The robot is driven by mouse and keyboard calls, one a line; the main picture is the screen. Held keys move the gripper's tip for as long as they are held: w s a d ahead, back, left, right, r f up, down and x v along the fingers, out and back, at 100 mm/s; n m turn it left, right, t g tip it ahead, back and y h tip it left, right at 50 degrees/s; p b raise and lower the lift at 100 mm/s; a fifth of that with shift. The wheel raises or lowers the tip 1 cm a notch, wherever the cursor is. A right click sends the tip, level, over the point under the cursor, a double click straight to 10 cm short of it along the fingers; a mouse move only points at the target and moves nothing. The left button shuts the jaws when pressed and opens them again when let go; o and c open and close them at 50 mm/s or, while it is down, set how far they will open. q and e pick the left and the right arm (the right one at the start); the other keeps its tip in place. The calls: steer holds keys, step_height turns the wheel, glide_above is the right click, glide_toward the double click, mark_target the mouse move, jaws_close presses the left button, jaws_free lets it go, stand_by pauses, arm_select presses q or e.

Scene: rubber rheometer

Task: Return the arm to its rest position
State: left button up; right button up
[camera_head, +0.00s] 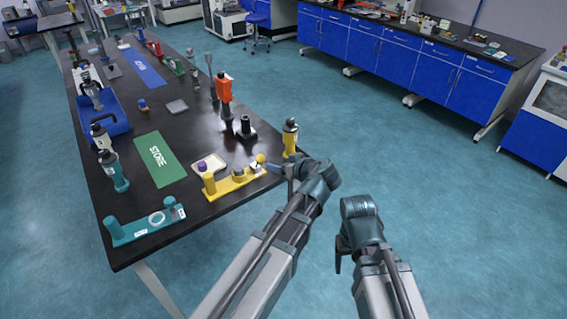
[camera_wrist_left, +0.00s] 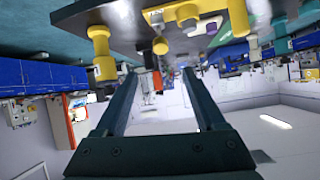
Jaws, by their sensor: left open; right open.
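My left gripper (camera_head: 282,170) is at the table's near right edge, close to the right end of a yellow fixture (camera_head: 232,186) and a yellow-and-black bottle (camera_head: 290,137). Whether it touches the fixture is unclear. In the left wrist view its two fingers (camera_wrist_left: 160,76) are spread wide with nothing between them, and the scene is upside down. The yellow bottle (camera_wrist_left: 104,55) and yellow fixture (camera_wrist_left: 185,15) show beyond them. My right gripper (camera_head: 341,256) hangs over the floor, clear of the table; it is open, and I see nothing in it.
The black table (camera_head: 215,205) holds a green mat (camera_head: 159,158), a blue bin (camera_head: 120,127), a teal fixture (camera_head: 145,224), a small tray (camera_head: 208,164) and several bottles. Blue cabinets (camera_head: 405,62) stand at the back right. The floor (camera_head: 430,150) between is free.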

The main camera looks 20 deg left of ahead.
arm_select(q)
steer(key=s+d+f+m+g+h, duration=0.2)
steer(key=s+d+f+m, duration=0.1)
steer(key=s, duration=0.4)
steer(key=s+d+f+m+g+h+p, duration=0.1)
steer(key=s+d+f+m+g+h, duration=0.2)
steer(key=s+d+m, duration=0.2)
steer(key=s+d+f+m+g+h, duration=0.2)
steer(key=s+d+f+m+g, duration=0.1)
steer(key=s, duration=0.7)
steer(key=shift+d+f+m+h+p, duration=0.2)
steer(key=shift+d+m+h+p, duration=0.15)
steer(key=shift+d+m, duration=0.45)
